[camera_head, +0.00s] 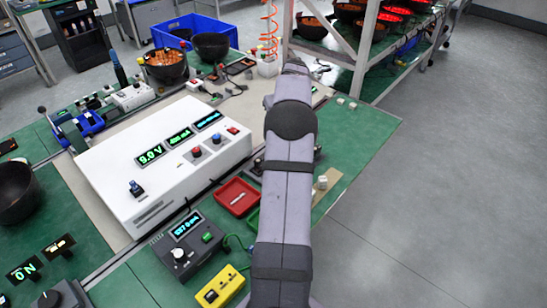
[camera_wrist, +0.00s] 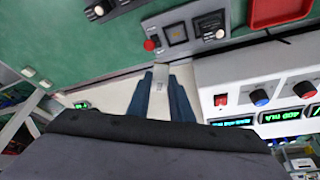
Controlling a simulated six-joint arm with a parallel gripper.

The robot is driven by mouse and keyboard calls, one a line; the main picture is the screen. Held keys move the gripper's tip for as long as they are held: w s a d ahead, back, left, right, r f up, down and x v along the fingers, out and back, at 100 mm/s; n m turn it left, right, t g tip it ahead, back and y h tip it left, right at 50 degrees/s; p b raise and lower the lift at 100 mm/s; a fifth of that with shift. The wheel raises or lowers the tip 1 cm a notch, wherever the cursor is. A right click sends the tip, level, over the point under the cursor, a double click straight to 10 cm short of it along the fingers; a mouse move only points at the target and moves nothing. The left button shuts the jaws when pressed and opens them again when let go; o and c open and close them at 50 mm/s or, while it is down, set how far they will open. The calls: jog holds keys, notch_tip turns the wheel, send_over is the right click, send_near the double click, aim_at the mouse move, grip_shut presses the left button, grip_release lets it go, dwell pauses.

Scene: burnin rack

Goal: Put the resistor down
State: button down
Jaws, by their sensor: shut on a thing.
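My gripper (camera_wrist: 162,72) shows in the wrist view as two dark blue fingers, pointing at the bench near a small panel. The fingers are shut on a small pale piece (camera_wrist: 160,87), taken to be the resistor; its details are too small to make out. In the head view my arm hides the gripper and the held piece. I cannot tell whether the piece touches the surface below.
The white power supply (camera_head: 150,165) stands left of my arm; its front shows in the wrist view (camera_wrist: 245,75). A red tray (camera_head: 222,207), a grey meter (camera_head: 180,262) and a yellow box (camera_head: 235,285) lie nearby. A rack (camera_head: 345,60) with red-lit bowls stands behind.

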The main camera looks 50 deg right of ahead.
jog(key=shift+n, duration=0.7)
jog(key=shift+s+a+f+p, duration=0.1)
jog(key=shift+a+f+p, duration=0.45)
jog(key=shift+f, duration=0.9)
jog(key=shift+s+a+f+p, duration=0.1)
jog(key=shift+a+f+p, duration=0.5)
jog(key=shift+f, duration=0.8)
jog(key=shift+s+a+f+p, duration=0.1)
jog(key=shift+a+f+p, duration=0.45)
jog(key=shift+f, duration=1.35)
jog(key=shift+f, duration=0.1)
jog(key=shift+d+f, duration=0.1)
jog(key=shift+f, duration=0.05)
jog(key=c, duration=1.6)
grip_release()
jog(key=shift+r, duration=0.2)
